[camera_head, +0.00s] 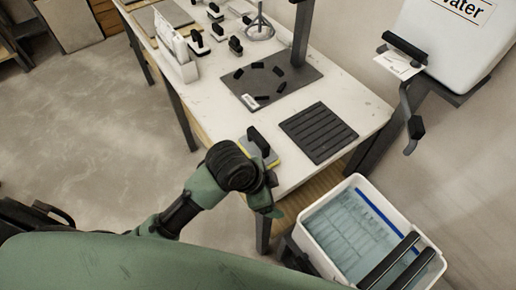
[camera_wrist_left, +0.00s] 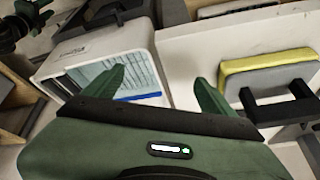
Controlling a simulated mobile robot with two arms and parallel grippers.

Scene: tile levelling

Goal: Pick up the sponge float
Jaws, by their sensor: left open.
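The sponge float (camera_head: 262,150) lies on the near end of the white table, its black handle up and yellow sponge edge showing. In the left wrist view, the sponge float (camera_wrist_left: 270,78) is at the right, with yellow sponge, grey plate and black handle. My left gripper (camera_head: 268,197) is just off the table's near edge, close to the float and partly hidden by its own wrist. In the wrist view, the left gripper's (camera_wrist_left: 158,82) green fingers are apart and empty, left of the float. A small green and black part at that view's top left may be my right gripper (camera_wrist_left: 28,12).
A black ribbed mat (camera_head: 318,132) lies right of the float. A dark board (camera_head: 270,80) with several black pieces is farther back. A white wash tub (camera_head: 320,245) with rollers stands below the table's right side. A water tank (camera_head: 455,45) hangs at upper right.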

